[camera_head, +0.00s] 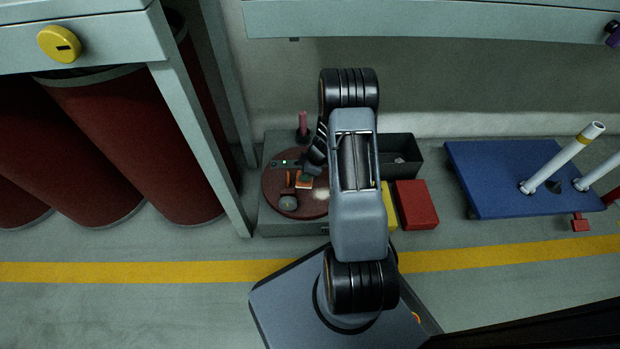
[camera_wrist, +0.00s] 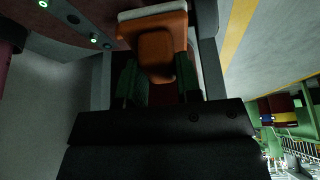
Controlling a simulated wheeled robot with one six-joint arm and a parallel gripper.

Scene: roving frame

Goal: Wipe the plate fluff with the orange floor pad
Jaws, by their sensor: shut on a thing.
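The plate (camera_head: 273,198) is a round reddish-brown disc on a low grey base. A pale patch of fluff (camera_head: 321,194) lies on the plate's right part, beside my arm. The orange floor pad (camera_head: 304,181) is over the plate, left of the fluff. In the wrist view the orange floor pad (camera_wrist: 157,48) shows an orange grip block and a white layer along its far edge. My gripper (camera_wrist: 158,78) is shut on the grip block, with a green finger on each side. In the head view my gripper (camera_head: 310,170) is partly hidden by my arm. Contact between pad and plate is unclear.
A dark panel with green lights (camera_head: 286,163) and a grey knob (camera_head: 288,203) are on the plate. A pink post (camera_head: 303,122) stands behind. A black bin (camera_head: 405,148), yellow block (camera_head: 389,207) and red block (camera_head: 416,204) are right. A table leg (camera_head: 205,145) stands left.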

